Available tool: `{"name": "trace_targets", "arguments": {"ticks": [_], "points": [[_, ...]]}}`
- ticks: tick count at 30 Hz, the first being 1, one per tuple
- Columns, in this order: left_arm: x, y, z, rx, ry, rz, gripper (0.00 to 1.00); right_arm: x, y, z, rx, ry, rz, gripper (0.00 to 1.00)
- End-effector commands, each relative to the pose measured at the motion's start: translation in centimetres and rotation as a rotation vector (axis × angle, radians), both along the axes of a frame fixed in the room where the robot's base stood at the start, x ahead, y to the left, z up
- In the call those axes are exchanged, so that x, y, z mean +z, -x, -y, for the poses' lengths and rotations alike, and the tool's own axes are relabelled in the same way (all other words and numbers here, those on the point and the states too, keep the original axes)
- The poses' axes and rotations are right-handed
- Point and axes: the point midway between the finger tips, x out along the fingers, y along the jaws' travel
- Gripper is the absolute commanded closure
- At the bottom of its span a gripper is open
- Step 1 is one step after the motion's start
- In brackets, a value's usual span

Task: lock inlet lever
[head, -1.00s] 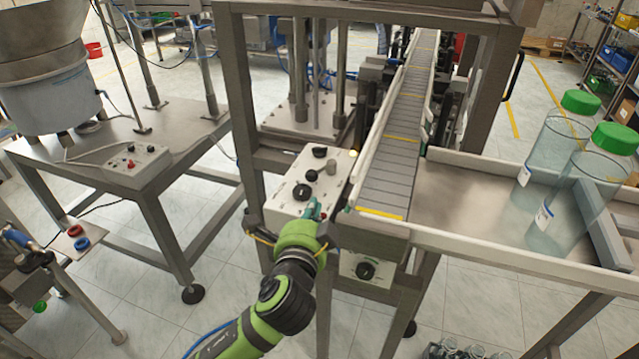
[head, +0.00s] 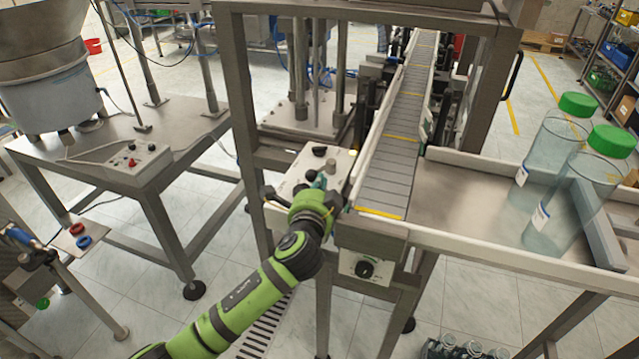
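My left gripper (head: 320,181) is at the control panel (head: 290,186) beside the conveyor's near end, with its teal fingertips over the panel among the black knobs. The green wrist hides the front of the panel. I cannot tell whether the fingers are open or closed, or whether they touch a knob. No part is clearly recognisable as the inlet lever. A blue-handled fitting (head: 18,236) stands at the left edge, and a small plate near it carries a red knob (head: 76,229) and a blue knob (head: 84,242). My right gripper is not in view.
The conveyor (head: 395,150) runs away just right of my gripper, with a steel frame post (head: 240,110) to its left. Two clear bottles with green caps (head: 579,104) stand on the tray at right. A front box has a black knob (head: 364,269).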

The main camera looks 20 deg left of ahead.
Motion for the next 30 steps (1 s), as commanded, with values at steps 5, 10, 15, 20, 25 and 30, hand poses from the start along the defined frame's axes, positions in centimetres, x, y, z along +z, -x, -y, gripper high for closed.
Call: {"name": "trace_targets", "arguments": {"ticks": [5, 10, 15, 20, 25, 30], "points": [[0.0, 0.0, -0.2, -0.013, -0.001, -0.002, 1.0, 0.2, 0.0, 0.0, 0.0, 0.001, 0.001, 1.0], [0.1, 0.0, -0.6, -0.05, -0.001, 0.0, 1.0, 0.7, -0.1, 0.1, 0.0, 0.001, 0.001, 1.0], [0.1, 0.0, -0.8, -0.073, -0.001, 0.0, 1.0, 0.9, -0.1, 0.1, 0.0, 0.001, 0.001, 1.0], [0.1, 0.0, -1.1, -0.098, -0.002, 0.0, 1.0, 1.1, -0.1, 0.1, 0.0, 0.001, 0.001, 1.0], [0.1, 0.0, -1.4, -0.13, -0.001, -0.001, 1.0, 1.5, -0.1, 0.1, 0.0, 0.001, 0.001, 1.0], [0.2, 0.0, -2.0, -0.175, -0.004, -0.001, 1.0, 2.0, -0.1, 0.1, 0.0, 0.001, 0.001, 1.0]]}}
